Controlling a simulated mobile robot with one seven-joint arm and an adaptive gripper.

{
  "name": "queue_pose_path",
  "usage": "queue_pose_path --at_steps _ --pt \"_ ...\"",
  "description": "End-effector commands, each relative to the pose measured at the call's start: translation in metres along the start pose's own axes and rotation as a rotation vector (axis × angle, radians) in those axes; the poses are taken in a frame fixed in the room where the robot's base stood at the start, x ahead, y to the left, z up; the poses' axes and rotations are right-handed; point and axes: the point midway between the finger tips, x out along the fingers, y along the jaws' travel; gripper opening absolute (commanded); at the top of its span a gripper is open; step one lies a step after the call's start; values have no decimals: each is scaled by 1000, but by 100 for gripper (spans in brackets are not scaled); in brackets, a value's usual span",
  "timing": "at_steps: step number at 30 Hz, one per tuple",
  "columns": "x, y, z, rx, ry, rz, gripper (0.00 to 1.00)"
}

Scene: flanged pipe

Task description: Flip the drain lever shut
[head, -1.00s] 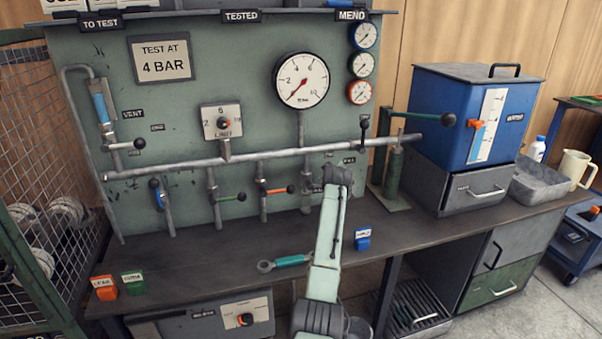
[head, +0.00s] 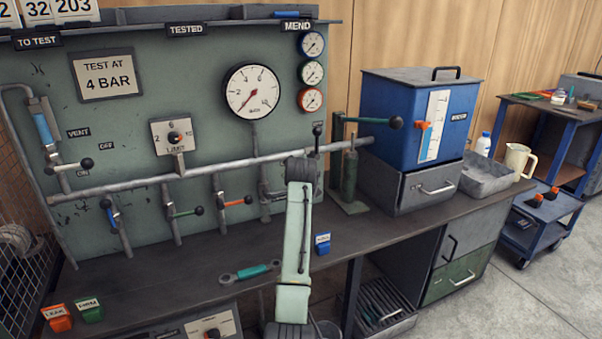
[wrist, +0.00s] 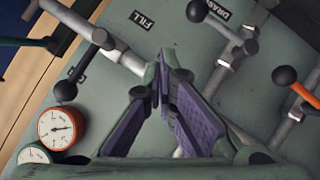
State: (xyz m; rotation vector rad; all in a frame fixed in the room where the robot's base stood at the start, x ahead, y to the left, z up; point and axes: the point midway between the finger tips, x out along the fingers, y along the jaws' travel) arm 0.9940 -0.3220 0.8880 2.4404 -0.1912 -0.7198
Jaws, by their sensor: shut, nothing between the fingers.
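The drain lever (wrist: 222,24) shows in the wrist view beside the "DRAIN" label (wrist: 226,10), a grey handle with a dark ball knob (wrist: 196,10) at its end. It slants across its pipe rather than lying along it. In the head view it is mostly hidden behind my arm. My gripper (wrist: 162,76) is shut and empty, its purple-padded fingers together in front of the green panel. The fingertips are below and left of the drain knob in the wrist view, apart from it. In the head view the fingers are hidden by my arm.
A lever with a dark knob (wrist: 65,91) is at left near the "FILL" label (wrist: 143,20). An orange lever (wrist: 304,94) is at right. The grey header pipe (head: 210,170) crosses the panel. A ring spanner (head: 250,271) and blue tag (head: 322,244) lie on the bench.

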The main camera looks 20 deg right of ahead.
Motion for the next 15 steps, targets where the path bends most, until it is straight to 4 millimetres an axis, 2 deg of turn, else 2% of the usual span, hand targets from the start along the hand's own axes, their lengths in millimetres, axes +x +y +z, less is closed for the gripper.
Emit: queue_pose_path --at_steps 3,6,15 --pt "-17 6 2 0 3 2 0" --pt "-26 9 3 0 1 1 0" --pt "-33 12 2 0 1 0 0"
